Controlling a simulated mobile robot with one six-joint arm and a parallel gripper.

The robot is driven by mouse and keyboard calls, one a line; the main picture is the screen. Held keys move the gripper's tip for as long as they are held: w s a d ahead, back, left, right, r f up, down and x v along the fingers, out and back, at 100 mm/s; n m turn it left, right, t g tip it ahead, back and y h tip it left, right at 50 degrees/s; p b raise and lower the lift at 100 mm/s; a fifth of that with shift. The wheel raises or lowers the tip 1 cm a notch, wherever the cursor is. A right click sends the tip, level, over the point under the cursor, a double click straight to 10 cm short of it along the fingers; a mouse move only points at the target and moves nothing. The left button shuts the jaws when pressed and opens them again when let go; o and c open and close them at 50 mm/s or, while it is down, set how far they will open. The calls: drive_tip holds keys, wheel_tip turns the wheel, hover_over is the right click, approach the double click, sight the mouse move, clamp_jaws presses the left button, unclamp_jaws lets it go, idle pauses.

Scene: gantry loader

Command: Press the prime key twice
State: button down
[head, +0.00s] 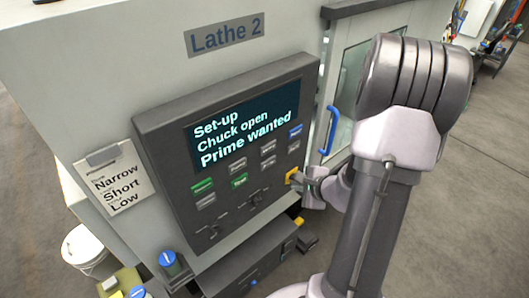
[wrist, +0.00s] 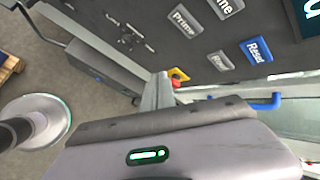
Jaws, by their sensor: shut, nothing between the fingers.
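The control panel of Lathe 2 carries the Prime key, a grey key (wrist: 184,20), legible in the wrist view; in the head view it is the small grey key (head: 268,162) in the lower row right of the green Start key. The panel screen (head: 245,130) reads "Set-up, Chuck open, Prime wanted". My gripper (head: 304,180) is shut and empty, at the panel's lower right. In the wrist view its fingertips (wrist: 162,80) are beside a red button on a yellow plate, below the Prime key and apart from it. I cannot tell whether they touch the button.
The red button's yellow plate (wrist: 179,73) is at the panel's lower right edge. The blue Reset key (wrist: 256,50) and another grey key (wrist: 219,60) are near Prime. A blue door handle (head: 330,130) is right of the panel. A card (head: 116,180) reads "Narrow, Short, Low".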

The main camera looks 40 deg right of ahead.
sight(268, 163)
drive_tip(key=shift+a, duration=0.15)
drive_tip(key=w+p, duration=0.1)
drive_tip(key=w, duration=0.7)
drive_tip(key=shift+w+a, duration=0.3)
drive_tip(key=shift+w, duration=0.1)
idle(1.7)
drive_tip(key=shift+w, duration=0.4)
